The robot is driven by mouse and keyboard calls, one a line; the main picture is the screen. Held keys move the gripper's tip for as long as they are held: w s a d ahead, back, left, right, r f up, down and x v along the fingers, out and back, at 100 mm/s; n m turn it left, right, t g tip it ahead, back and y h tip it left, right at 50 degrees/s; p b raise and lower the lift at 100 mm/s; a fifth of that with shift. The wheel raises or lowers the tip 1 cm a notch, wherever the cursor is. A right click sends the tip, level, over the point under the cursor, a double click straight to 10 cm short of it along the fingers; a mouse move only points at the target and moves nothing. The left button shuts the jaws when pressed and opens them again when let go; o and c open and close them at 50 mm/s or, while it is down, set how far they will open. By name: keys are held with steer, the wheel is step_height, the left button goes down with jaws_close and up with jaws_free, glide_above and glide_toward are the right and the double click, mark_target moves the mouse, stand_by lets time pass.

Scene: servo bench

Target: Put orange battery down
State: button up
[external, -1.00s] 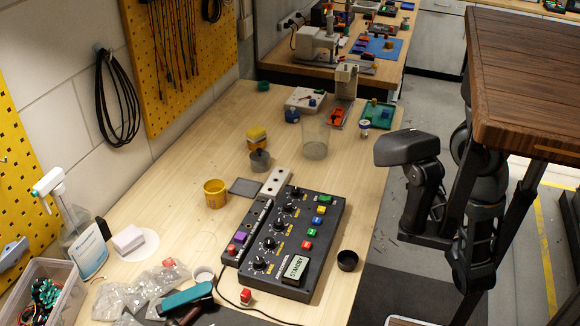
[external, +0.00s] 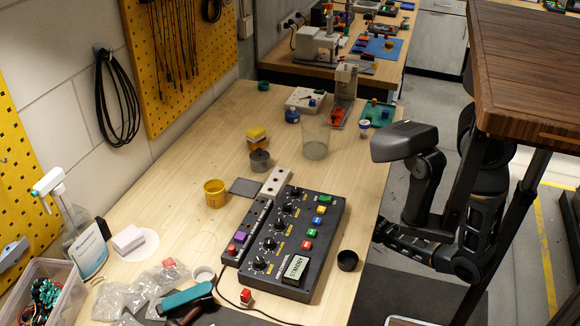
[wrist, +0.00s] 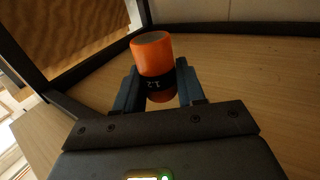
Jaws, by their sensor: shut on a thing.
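The orange battery (wrist: 153,55) shows in the wrist view as a short cylinder with a grey end and a black band with white markings. My gripper (wrist: 158,84) is shut on it, with one dark finger at each side of the lower, banded part. The battery's orange end points away from the palm and leans slightly left in the picture. Light wood grain lies behind it; I cannot tell whether the battery touches that surface. In the external view my dark arm is at the right, and I cannot make out the fingers or the battery there.
In the external view a workbench (external: 140,200) holds a black control panel (external: 290,240), a yellow cup (external: 215,193), a clear cup (external: 316,140) and a small black cup (external: 347,260). A dark wooden tabletop (external: 525,75) stands close to my arm at the upper right.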

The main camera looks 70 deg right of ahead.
steer(key=w+a+r+n+t+y+p, duration=0.1)
steer(key=w+a+n+y+p, duration=0.1)
steer(key=a, duration=1.3)
steer(key=w+a+r+n+t+y+p, duration=0.1)
steer(key=w+a+n+y, duration=0.3)
steer(key=a, duration=1.1)
steer(key=w+r+y, duration=0.1)
steer(key=w+y, duration=0.2)
steer(key=shift+p, duration=0.35)
steer(key=shift+w, duration=0.1)
